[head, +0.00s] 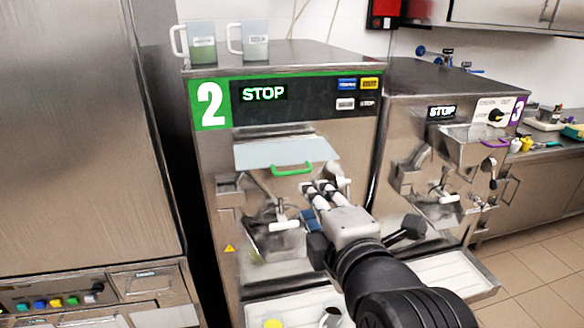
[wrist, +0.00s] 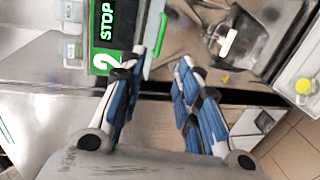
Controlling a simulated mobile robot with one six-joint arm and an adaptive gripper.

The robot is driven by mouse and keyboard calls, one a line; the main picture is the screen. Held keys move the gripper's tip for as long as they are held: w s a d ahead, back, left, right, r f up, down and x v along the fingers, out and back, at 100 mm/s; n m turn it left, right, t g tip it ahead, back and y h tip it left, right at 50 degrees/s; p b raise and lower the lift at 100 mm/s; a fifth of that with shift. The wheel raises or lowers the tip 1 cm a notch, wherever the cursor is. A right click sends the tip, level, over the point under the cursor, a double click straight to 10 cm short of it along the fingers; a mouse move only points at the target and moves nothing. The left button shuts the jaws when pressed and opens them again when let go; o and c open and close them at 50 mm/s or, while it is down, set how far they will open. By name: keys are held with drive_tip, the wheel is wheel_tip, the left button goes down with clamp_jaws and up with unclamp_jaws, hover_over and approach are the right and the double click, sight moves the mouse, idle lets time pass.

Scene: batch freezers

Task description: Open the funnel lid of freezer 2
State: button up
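Freezer 2 (head: 222,160) is a steel machine with a green number plate (head: 210,104) and a STOP display. Its pale funnel lid (head: 262,153) lies down over the funnel below the panel. The lid's green handle (head: 291,169) is at its front edge and also shows in the wrist view (wrist: 155,46). My gripper (head: 322,188) is just below and right of the handle in the head view. In the wrist view my gripper (wrist: 163,62) has its fingers apart with nothing between them. The handle is just beyond the left finger's tip; contact cannot be told.
Two cups (head: 202,42) (head: 250,41) stand on top of freezer 2. A white-handled dispensing lever (head: 284,225) is below the funnel. A tray (head: 285,306) is at the bottom front. Freezer 3 (head: 412,135) is on the right; a tall steel cabinet (head: 75,130) is on the left.

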drive_tip(key=p, duration=1)
approach(295, 173)
drive_tip(key=w, duration=0.3)
drive_tip(key=p, duration=0.1)
drive_tip(key=w+a+p, duration=0.1)
drive_tip(key=p, duration=0.1)
drive_tip(key=shift+w+a+f, duration=0.1)
drive_tip(key=shift+w+f, duration=0.1)
drive_tip(key=shift+f, duration=0.15)
drive_tip(key=x, duration=0.6)
drive_tip(key=shift+f, duration=0.15)
drive_tip(key=shift+s, duration=0.1)
clamp_jaws()
